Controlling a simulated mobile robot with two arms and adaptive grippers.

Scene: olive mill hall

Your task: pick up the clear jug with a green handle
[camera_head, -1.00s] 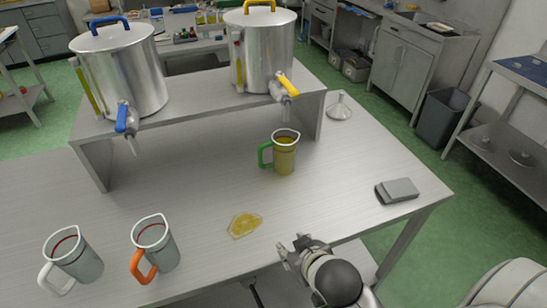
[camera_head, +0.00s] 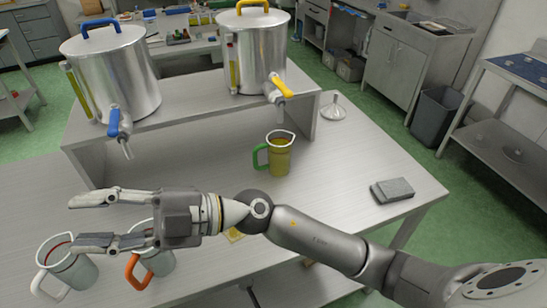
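The clear jug with a green handle (camera_head: 280,158) stands upright on the steel table below the yellow-tapped tank. It holds yellowish liquid, and its handle points left. My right gripper (camera_head: 78,223) reaches in from the right across the front of the table. Its fingers are spread, point left and are empty. It is well to the left of the green-handled jug and apart from it, and it partly covers the two jugs at front left. My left gripper is not in view.
A white-handled jug (camera_head: 70,272) and an orange-handled jug (camera_head: 157,263) stand at front left. Two steel tanks, blue-tapped (camera_head: 125,75) and yellow-tapped (camera_head: 255,50), stand on a raised shelf. A grey block (camera_head: 392,190) lies right, a funnel (camera_head: 333,112) behind. A yellow puddle (camera_head: 235,235) is mostly hidden.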

